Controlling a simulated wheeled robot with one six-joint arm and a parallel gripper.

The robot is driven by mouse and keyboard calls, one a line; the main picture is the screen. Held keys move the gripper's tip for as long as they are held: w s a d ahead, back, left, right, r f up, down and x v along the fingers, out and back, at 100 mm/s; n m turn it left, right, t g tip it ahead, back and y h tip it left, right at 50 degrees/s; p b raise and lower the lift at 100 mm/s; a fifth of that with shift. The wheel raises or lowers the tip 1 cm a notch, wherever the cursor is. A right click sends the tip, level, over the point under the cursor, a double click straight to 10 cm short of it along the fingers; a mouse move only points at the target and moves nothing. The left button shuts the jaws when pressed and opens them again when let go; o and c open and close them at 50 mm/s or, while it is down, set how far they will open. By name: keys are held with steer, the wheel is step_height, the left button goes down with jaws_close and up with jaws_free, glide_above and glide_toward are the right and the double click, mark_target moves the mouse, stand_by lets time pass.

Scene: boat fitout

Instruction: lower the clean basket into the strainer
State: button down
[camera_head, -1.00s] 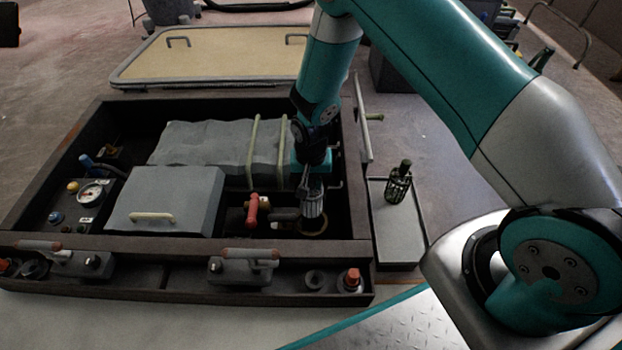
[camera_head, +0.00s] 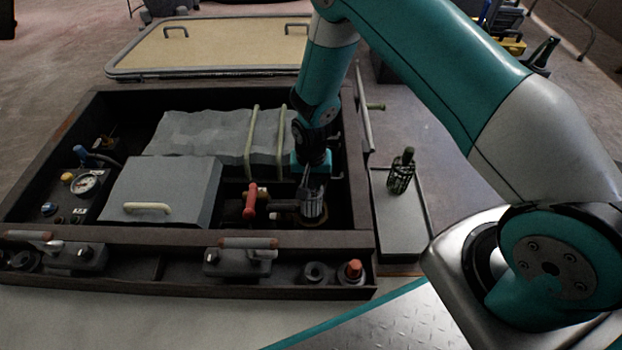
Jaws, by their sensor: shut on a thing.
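My gripper (camera_head: 309,176) points down over the right end of the dark sunken bay and is shut on the top of a grey mesh basket (camera_head: 313,204). The basket hangs upright, with its lower end at the strainer (camera_head: 319,223), whose brassy round rim shows partly around and below it. I cannot tell how far the basket is inside the rim. A second, darker basket (camera_head: 401,179) stands on the grey tray to the right of the bay, apart from my gripper.
A red-handled valve (camera_head: 250,201) stands just left of the strainer. A grey box with a handle (camera_head: 163,190) and a strapped grey block (camera_head: 205,137) fill the bay's left and back. The bay's front wall (camera_head: 190,240) and the grey tray (camera_head: 400,235) lie close by.

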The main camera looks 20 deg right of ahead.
mark_target(311, 203)
steer(key=shift+f+b, duration=3.05)
steer(key=shift+f, duration=2.3)
steer(key=c, duration=0.8)
jaws_free()
steer(key=shift+c, duration=0.2)
step_height(311, 203, up, 17)
steer(key=p, duration=0.9)
steer(key=shift+r+p, duration=0.2)
steer(key=shift+p, duration=0.15)
steer(key=shift+r, duration=0.1)
